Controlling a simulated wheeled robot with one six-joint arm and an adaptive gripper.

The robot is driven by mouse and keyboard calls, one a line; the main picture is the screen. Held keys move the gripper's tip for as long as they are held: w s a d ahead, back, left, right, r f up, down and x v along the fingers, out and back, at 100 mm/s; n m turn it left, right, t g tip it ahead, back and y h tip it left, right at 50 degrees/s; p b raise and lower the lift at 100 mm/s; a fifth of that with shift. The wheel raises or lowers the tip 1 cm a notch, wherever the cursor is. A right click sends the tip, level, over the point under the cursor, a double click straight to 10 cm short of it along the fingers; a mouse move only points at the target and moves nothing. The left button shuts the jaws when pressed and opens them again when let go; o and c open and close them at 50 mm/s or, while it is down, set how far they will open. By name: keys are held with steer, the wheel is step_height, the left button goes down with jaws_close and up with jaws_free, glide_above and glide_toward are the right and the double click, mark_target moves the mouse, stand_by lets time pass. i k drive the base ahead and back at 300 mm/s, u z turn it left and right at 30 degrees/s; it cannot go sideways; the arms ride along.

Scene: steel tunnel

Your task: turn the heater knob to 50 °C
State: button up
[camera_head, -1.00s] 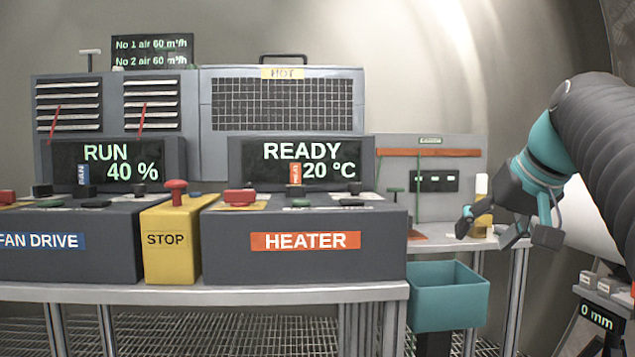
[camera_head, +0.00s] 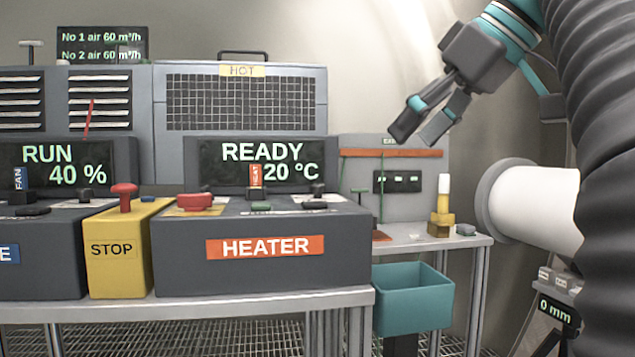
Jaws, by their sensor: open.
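The grey heater box (camera_head: 262,262) with an orange HEATER label stands on the bench. Its display (camera_head: 262,163) reads READY and 20 °C. On its top are a small dark knob (camera_head: 318,190) at the right and another dark control (camera_head: 255,191) below the orange HEAT tag. They are small, and I cannot tell which one sets the temperature or where a pointer sits. My gripper (camera_head: 421,122) is open and empty, with fingers pointing down and left. It hangs in the upper right, above and to the right of the heater box, apart from it.
A red button (camera_head: 197,202), a green button (camera_head: 261,207) and a flat black button (camera_head: 314,205) share the heater top. The yellow STOP box (camera_head: 121,246) stands left. The HOT-labelled grille (camera_head: 240,103) is behind. A teal bin (camera_head: 413,301) sits lower right.

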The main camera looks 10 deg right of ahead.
mark_target(316, 189)
steer(key=i, duration=0.9)
